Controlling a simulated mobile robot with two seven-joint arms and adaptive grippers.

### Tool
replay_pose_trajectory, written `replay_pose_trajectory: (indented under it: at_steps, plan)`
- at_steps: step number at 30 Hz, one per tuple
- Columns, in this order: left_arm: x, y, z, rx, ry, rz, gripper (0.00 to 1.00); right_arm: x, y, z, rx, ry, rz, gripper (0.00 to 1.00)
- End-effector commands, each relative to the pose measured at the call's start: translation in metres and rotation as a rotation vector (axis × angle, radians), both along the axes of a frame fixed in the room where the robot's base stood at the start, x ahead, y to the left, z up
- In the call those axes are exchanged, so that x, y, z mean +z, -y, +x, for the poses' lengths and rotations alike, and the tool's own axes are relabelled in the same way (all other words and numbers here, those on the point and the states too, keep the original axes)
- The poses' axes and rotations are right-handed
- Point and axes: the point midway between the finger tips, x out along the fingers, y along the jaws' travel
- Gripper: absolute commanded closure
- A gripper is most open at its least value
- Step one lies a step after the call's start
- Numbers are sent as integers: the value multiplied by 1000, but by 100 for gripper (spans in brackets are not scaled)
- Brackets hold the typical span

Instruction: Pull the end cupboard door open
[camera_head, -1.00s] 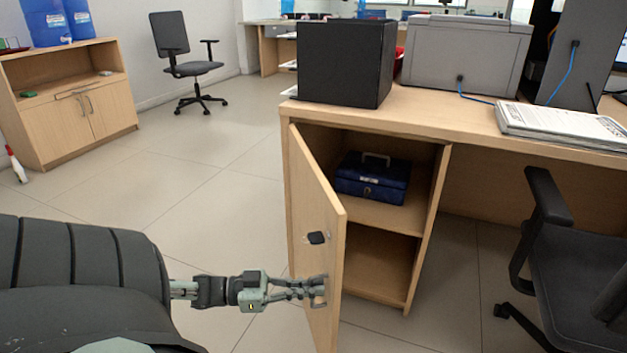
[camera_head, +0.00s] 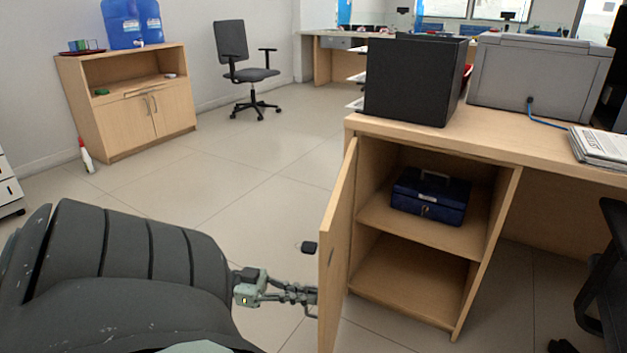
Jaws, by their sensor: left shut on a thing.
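The end cupboard door (camera_head: 338,250) stands open at the left end of the counter, hinged on its left side and swung out towards me. Its handle is mostly hidden, with the door seen nearly edge-on. My left gripper (camera_head: 312,296) is at the outer face of the door, low near its free edge, and is shut on the door handle. A dark lock piece (camera_head: 309,247) sticks out of the door's outer face above the gripper. Inside the cupboard, a blue cash box (camera_head: 430,197) sits on the shelf (camera_head: 400,222). The lower compartment is empty. My right gripper is out of view.
The counter top (camera_head: 480,141) holds a black box (camera_head: 412,82), a grey printer (camera_head: 540,75) and papers (camera_head: 600,146). A dark chair (camera_head: 603,262) stands at the right. Free floor (camera_head: 230,190) lies left of the door. A low cabinet (camera_head: 126,117) and an office chair (camera_head: 246,72) stand farther back.

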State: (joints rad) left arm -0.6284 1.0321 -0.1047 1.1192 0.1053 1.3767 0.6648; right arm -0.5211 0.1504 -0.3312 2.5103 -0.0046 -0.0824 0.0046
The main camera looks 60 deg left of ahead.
Motion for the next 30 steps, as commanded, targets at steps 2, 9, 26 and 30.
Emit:
replay_pose_trajectory:
  at_steps: [2, 9, 26, 30]
  plan:
    - [-1, 0, -1, -1, -3, -1, 100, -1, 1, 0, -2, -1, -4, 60]
    - [-1, 0, -1, 0, -3, 0, 93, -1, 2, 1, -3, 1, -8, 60]
    - [-1, -5, -4, 2, -2, 1, 72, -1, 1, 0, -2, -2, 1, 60]
    - [-1, -19, -20, 3, -3, 3, 72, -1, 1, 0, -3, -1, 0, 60]
